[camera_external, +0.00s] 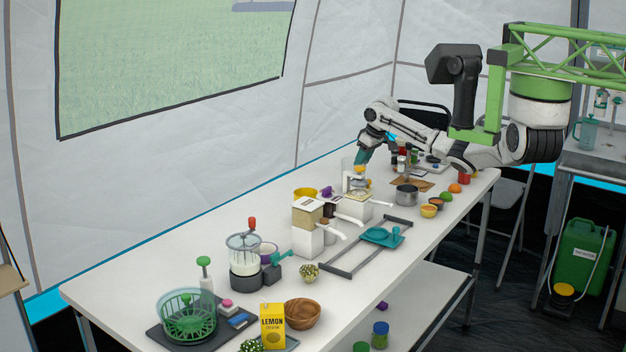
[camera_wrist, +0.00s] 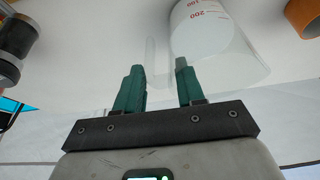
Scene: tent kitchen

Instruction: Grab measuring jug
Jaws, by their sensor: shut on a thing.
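The measuring jug (camera_wrist: 205,45) is clear, with red markings, and fills the upper right of the wrist view. Its clear handle (camera_wrist: 151,62) lies between the two green fingers of my gripper (camera_wrist: 159,65), which is shut on it. In the external view my gripper (camera_external: 361,156) is low over the far half of the white table. The jug shows there only faintly, as a pale clear shape (camera_external: 347,164) beside the fingers. Whether its base touches the table is hard to tell.
A dark-banded jar (camera_wrist: 17,35) is at the left of the wrist view. The white table (camera_external: 190,246) has bare room along its back edge.

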